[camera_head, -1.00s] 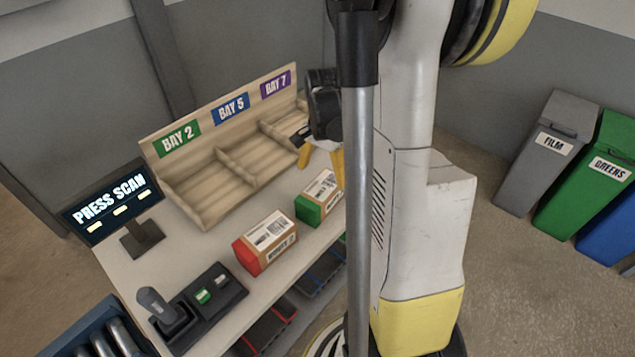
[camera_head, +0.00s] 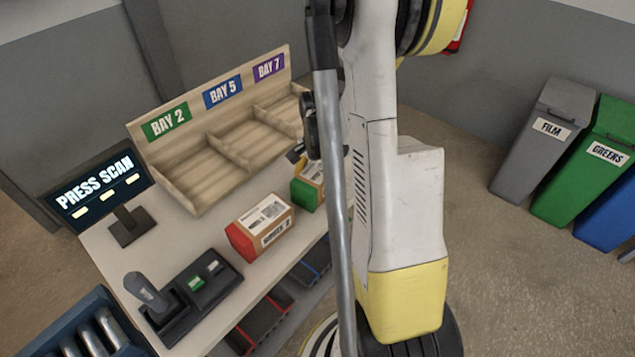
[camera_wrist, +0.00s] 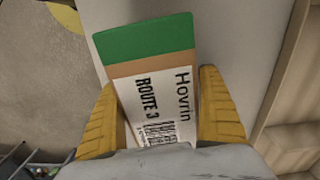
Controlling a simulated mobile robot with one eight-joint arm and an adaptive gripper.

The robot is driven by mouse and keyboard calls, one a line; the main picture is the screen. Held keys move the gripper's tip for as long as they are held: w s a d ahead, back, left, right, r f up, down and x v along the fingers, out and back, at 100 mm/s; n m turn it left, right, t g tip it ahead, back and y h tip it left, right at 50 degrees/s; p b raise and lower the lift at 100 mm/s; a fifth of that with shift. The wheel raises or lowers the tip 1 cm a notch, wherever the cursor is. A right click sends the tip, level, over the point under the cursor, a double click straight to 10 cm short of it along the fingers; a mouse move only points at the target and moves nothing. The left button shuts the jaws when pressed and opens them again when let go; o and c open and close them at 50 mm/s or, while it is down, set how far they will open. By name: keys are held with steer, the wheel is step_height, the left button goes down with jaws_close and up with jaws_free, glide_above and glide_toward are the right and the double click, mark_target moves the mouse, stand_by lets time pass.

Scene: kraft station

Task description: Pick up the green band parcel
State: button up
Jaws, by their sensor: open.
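The green band parcel (camera_head: 308,190) is a brown box with a green end and a white label, standing on the bench at the right of the red-ended parcel. My arm column hides part of it in the head view. In the wrist view the green band parcel (camera_wrist: 150,75) lies between the two yellow fingers of my gripper (camera_wrist: 165,115), its green end pointing away and its label reading "Hovrin" and "ROUTE 3". The fingers are open, one on each side of the box. A small gap seems to show at the sides; contact cannot be told.
The red-ended parcel (camera_head: 262,226) stands close by on the bench (camera_head: 205,240). A wooden bay rack (camera_head: 195,190) stands behind. A scanner unit (camera_head: 185,295) and a "PRESS SCAN" screen (camera_head: 100,187) are at the left. Bins (camera_head: 540,140) stand far right.

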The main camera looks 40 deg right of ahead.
steer(key=c, duration=1.5)
steer(key=shift+r, duration=0.2)
